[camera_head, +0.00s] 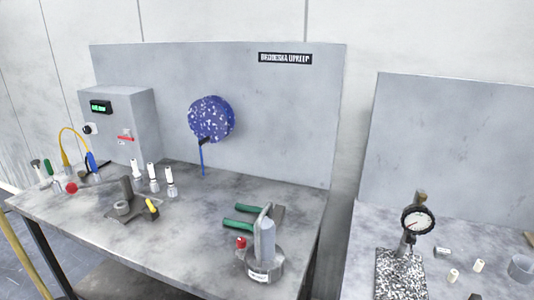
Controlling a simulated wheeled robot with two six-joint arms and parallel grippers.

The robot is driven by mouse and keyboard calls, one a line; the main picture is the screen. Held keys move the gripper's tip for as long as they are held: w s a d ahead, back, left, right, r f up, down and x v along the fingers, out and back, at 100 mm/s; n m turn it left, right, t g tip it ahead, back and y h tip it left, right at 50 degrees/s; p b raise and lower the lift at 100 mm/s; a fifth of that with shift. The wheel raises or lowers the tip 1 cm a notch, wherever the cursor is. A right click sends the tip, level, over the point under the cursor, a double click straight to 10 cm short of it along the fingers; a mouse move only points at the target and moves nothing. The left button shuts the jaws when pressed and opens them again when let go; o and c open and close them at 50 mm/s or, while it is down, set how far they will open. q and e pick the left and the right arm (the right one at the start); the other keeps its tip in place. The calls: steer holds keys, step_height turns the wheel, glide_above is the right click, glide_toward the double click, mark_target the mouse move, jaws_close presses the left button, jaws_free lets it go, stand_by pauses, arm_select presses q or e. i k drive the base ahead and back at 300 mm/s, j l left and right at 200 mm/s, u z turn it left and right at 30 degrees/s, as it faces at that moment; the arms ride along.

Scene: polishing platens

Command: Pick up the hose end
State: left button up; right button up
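A thin yellow hose (72,130) arches up at the left end of the grey bench, in front of the grey control box. One end meets a blue fitting (91,162) on the right of the arch. The other runs down to a yellow piece (65,158) on the left. I cannot tell whether either end is loose or attached. Neither of my grippers is in view.
The bench (195,235) also holds the control box (128,125), several white-topped bottles (153,175), a dark plate fixture (135,205) and a green-handled clamp (240,225). A blue speckled disc (211,118) stands before the back panel. A second bench with a dial gauge (417,221) is right, across a gap.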

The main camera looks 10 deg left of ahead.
mark_target(134, 162)
steer(key=u, duration=1.15)
steer(key=j, duration=0.3)
